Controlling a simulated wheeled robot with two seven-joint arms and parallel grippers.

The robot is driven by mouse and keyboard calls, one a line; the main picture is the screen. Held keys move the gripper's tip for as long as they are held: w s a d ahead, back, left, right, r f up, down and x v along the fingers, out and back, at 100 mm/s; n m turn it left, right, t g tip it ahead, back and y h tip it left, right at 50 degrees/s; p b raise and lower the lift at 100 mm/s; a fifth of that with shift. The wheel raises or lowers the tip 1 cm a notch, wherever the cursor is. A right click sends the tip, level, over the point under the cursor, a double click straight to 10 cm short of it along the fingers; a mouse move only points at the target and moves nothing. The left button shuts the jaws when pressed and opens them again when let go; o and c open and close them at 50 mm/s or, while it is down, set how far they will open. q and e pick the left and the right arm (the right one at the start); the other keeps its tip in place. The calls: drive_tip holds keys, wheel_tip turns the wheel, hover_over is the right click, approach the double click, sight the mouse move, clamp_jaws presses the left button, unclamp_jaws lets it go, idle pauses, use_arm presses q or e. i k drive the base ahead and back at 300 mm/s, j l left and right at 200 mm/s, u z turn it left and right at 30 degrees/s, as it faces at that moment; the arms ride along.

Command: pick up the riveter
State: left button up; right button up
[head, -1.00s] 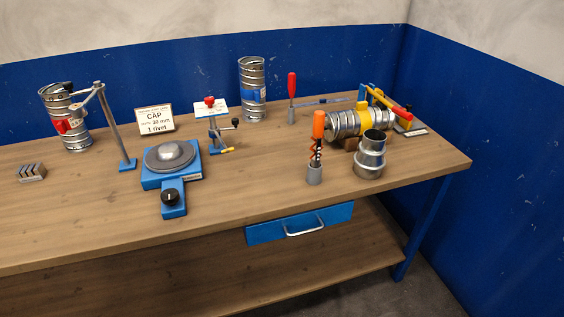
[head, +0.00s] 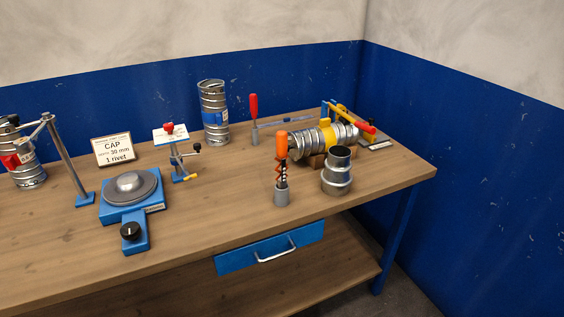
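No tool is plainly recognisable as the riveter at this size. One candidate is the tool with an orange grip (head: 281,150) and red and black parts below it. It stands upright in a grey cup-shaped holder (head: 282,197) near the front of the bench. A red-handled tool (head: 253,108) stands upright in a small grey holder further back. Neither of my grippers is in the head view, and nothing in view is being held.
The wooden bench (head: 205,225) also carries a spiral duct (head: 310,140) lying on its side, a metal fitting (head: 337,172), an upright duct (head: 214,118), a blue turntable device (head: 130,195), a CAP sign (head: 114,151) and a small clamp stand (head: 176,155). A blue drawer (head: 270,247) hangs beneath.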

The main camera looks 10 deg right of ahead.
sight(281, 136)
drive_tip(key=i+l+u, duration=0.1)
drive_tip(key=i+l, duration=0.35)
drive_tip(key=i+l+u, duration=0.15)
drive_tip(key=i+l, duration=0.3)
drive_tip(key=i+l+u, duration=0.1)
drive_tip(key=i+l, duration=0.3)
drive_tip(key=l, duration=0.25)
